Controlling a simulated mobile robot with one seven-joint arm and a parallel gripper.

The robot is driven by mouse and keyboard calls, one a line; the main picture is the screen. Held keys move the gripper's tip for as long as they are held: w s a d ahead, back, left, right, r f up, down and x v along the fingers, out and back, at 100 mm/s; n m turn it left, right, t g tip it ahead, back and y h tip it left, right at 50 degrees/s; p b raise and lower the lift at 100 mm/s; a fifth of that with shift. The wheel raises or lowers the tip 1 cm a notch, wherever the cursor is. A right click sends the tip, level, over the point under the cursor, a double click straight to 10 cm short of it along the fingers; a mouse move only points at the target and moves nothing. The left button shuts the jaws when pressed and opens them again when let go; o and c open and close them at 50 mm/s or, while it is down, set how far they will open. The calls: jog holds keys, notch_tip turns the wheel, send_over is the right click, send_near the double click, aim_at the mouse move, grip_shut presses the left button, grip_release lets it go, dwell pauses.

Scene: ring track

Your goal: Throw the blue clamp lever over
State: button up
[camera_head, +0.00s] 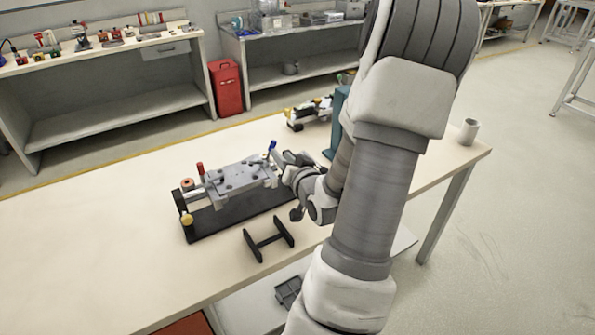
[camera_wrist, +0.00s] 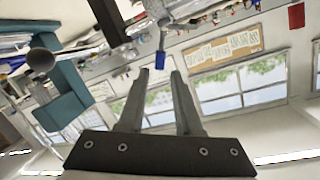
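The blue clamp lever (camera_head: 271,146) stands up at the right end of a grey clamp fixture (camera_head: 240,178) on a black base. In the wrist view the lever's blue end (camera_wrist: 160,60) shows just beyond and between my fingertips, apart from both as far as I can tell. My gripper (camera_head: 281,160) is beside the fixture's right end, close to the lever. In the wrist view my gripper (camera_wrist: 161,73) has a clear gap between its two fingers and holds nothing. The lever's lower part is partly hidden by my gripper in the head view.
A black H-shaped stand (camera_head: 268,240) lies in front of the fixture. A teal post (camera_head: 338,118) stands behind my arm, with small parts (camera_head: 308,113) left of it. A grey cup (camera_head: 468,131) stands at the table's right corner. The table's left part is clear.

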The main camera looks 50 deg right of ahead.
jog(key=s+r+p, duration=0.1)
jog(key=p, duration=0.2)
jog(key=shift+s+a, duration=0.1)
jog(key=shift+a, duration=0.05)
jog(key=p, duration=0.3)
jog(key=shift+s+a, duration=0.1)
jog(key=shift+s, duration=0.25)
jog(key=f+p+v, duration=0.1)
jog(key=p+v, duration=0.6)
jog(key=p, duration=0.3)
jog(key=shift+s+a+r+p, duration=0.2)
jog(key=shift+a+r+p, duration=0.1)
jog(key=shift+o, duration=0.2)
